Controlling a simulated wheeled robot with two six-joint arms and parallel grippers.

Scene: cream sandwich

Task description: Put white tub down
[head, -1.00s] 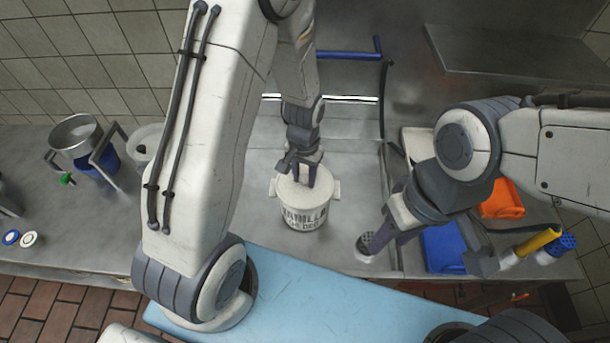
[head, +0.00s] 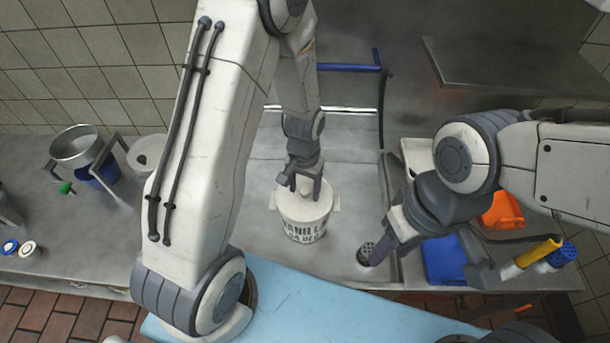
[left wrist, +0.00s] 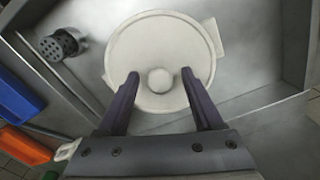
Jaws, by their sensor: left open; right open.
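The white tub (head: 305,217) with dark lettering and a lid stands upright in the metal sink basin (head: 345,190). In the left wrist view its round lid (left wrist: 160,50) has a knob (left wrist: 159,80) in the middle. My left gripper (head: 305,194) is over the lid and open. In the left wrist view its two fingers (left wrist: 158,82) are on either side of the knob, with a gap on each side.
A blue container (head: 444,262), an orange container (head: 503,212) and a yellow-handled tool (head: 537,250) are at the right. A metal pot (head: 76,147) stands on the left counter.

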